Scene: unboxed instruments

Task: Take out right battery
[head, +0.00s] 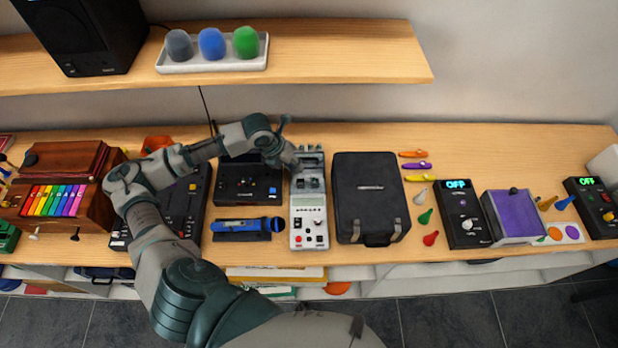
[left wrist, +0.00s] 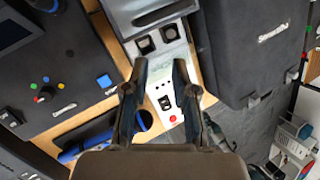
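In the left wrist view the white panel (left wrist: 165,92) lies between and beyond my fingers. Two dark square spots, the left one (left wrist: 145,45) and the right one (left wrist: 168,33), show on the grey part; I cannot tell whether they are batteries or empty slots. My left gripper (head: 296,148) is open and empty, close above the instrument (left wrist: 159,68). My right gripper is out of view.
A black case (head: 370,190) stands close on the right of the instrument. A black device (head: 248,178) and a blue item (head: 245,229) lie on its left. A shelf (head: 330,55) with a white tray (head: 212,63) is above the table.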

